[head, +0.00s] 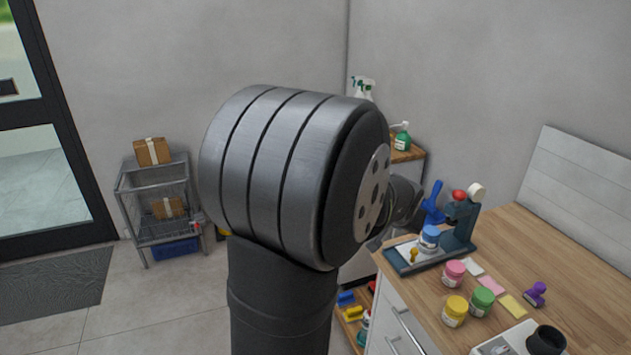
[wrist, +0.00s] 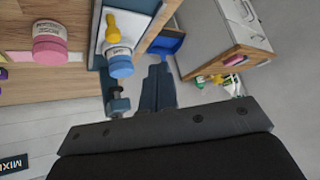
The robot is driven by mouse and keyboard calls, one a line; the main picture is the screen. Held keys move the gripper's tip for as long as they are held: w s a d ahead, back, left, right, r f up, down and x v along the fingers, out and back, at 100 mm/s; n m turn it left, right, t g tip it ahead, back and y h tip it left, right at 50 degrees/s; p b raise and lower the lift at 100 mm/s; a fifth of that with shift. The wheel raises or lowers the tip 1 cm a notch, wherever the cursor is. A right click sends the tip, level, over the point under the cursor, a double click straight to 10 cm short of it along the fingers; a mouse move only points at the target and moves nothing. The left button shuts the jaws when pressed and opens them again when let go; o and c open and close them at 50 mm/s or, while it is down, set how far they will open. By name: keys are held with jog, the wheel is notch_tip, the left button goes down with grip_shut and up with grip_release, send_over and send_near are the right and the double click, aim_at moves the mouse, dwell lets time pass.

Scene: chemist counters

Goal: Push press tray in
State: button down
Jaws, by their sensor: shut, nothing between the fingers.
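The press (head: 462,222), dark teal with a red knob and a pale round part, stands near the counter's back left edge. Its tray (head: 398,262) sticks out at the front left, with a white top and dark rim. A jar with a blue lid (head: 430,236) and a small yellow knobbed piece (head: 413,254) are on it. In the wrist view the tray (wrist: 134,20), jar (wrist: 120,62) and yellow piece (wrist: 112,32) show at the top. My gripper (wrist: 158,72) is shut and empty, beside the tray's edge; contact cannot be told. My arm mostly hides it in the head view.
Pink (head: 453,274), yellow (head: 455,310) and green (head: 482,301) jars stand on the wooden counter (head: 565,250) in front of the press. A purple stamp (head: 536,293) is further right. A side cabinet (head: 405,153) with bottles stands behind.

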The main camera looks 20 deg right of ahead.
aim_at(429, 244)
jog(key=a+r+n+g+h, duration=0.1)
jog(key=a+n+g+h, duration=0.2)
jog(key=a, duration=0.5)
jog(key=shift+g+y, duration=0.6)
jog(key=shift+g, duration=0.1)
jog(key=d+f, duration=0.2)
jog(key=d, duration=0.1)
jog(key=d+f, duration=0.2)
jog(key=f, duration=0.1)
jog(key=s+d+f, duration=0.1)
jog(key=d+f, duration=0.2)
jog(key=shift+d, duration=0.3)
jog(key=shift+s+d, duration=0.25)
jog(key=shift+d, duration=0.15)
jog(key=d, duration=0.7)
jog(key=shift+d+r, duration=0.1)
jog(key=shift+d, duration=0.15)
